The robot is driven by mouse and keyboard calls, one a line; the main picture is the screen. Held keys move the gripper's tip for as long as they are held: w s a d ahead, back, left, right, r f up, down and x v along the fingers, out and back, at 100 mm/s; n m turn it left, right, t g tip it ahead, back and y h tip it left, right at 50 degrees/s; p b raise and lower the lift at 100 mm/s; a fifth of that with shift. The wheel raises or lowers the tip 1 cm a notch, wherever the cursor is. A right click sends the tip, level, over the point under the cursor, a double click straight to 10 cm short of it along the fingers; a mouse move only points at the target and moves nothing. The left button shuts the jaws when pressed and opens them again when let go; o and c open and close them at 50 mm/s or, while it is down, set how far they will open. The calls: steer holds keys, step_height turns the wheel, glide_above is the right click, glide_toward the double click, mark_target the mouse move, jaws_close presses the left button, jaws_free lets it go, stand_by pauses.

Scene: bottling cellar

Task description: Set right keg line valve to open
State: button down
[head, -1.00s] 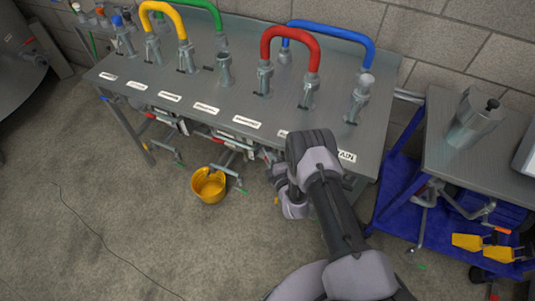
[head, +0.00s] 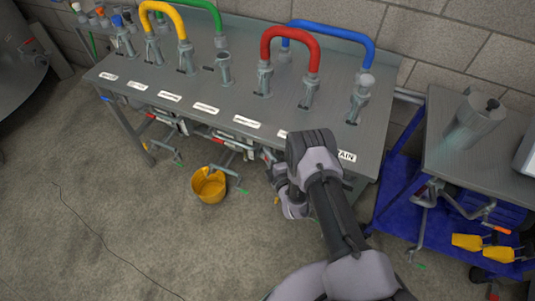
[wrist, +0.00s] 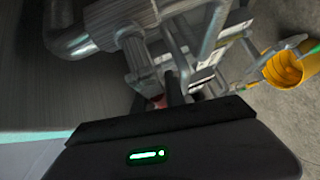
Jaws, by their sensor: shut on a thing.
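My gripper shows at the wrist (head: 292,195) in the head view, low at the front edge of the bench; my arm hides its fingertips there. In the wrist view its dark fingers (wrist: 176,92) are shut on a red valve handle (wrist: 157,101), only a sliver of which shows. Grey pipework (wrist: 135,55) runs close past the fingers. In the head view other valves with red handles (head: 224,141) hang under the bench to the left. The held valve's body and its open or closed position cannot be made out.
The metal bench (head: 240,90) carries coloured hoses and labels. A blue-framed cart (head: 392,190) stands at the right. The floor at left is clear.

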steer(key=shift+f, duration=0.15)
steer(key=shift+s+d+f+n+g+h+p, duration=0.1)
steer(key=shift+d+f+n+g+h+p, duration=0.1)
steer(key=shift+f+n+g+h, duration=0.4)
steer(key=shift+s+d+f+n+g+h+p, duration=0.1)
steer(key=shift+d+f+n+g+h, duration=0.15)
steer(key=shift+f+n+g+h, duration=0.25)
steer(key=shift+s+d+f+n+g+h+p, duration=0.1)
steer(key=shift+d+f+n+g+h, duration=0.1)
steer(key=shift+f+n+g+h, duration=0.35)
steer(key=shift+f, duration=0.25)
steer(key=c, duration=1.4)
jaws_free()
